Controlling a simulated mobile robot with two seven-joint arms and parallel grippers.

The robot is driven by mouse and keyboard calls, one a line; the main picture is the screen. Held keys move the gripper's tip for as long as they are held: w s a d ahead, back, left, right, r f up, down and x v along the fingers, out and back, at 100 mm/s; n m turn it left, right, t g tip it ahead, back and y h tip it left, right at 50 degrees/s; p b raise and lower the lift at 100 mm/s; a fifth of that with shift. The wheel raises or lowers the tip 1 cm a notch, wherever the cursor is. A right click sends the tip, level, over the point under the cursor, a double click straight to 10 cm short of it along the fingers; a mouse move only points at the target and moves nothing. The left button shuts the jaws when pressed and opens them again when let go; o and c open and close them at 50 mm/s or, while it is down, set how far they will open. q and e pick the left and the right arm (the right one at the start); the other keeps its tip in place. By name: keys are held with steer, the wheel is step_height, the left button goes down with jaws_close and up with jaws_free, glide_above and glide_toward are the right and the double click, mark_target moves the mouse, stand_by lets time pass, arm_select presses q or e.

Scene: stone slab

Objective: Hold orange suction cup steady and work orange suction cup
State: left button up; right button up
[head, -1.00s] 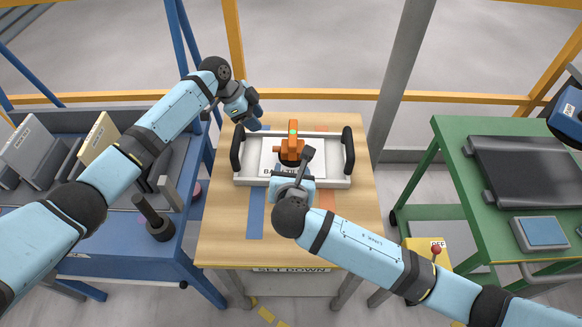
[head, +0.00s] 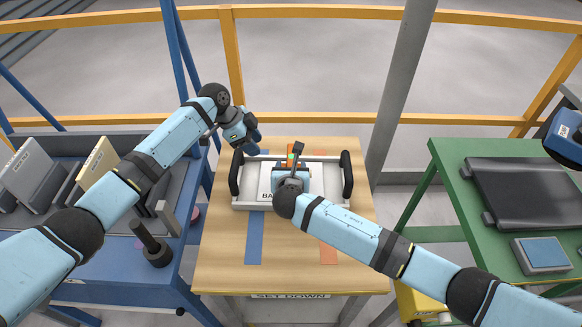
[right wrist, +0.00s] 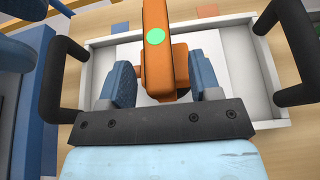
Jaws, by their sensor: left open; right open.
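The orange suction cup (right wrist: 157,45) has a round green spot on top and stands on the white slab in the tray. In the head view its orange top (head: 294,150) shows just behind my right wrist, which hides the rest. My right gripper (right wrist: 163,80) is open, its two blue fingers on either side of the orange body; I cannot tell whether they touch it. My left gripper (head: 252,146) is open and empty, at the tray's back left corner near the black handle, apart from the suction cup.
The white tray (head: 328,201) with black side handles sits on a wooden table (head: 222,250) bearing blue and orange strips. A blue bench (head: 130,275) stands left, a green table (head: 447,160) right. Yellow rails (head: 310,120) run behind. The table's front is clear.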

steer(key=shift+w+f, duration=0.2)
steer(key=shift+w, duration=0.2)
jaws_close()
stand_by(1.0)
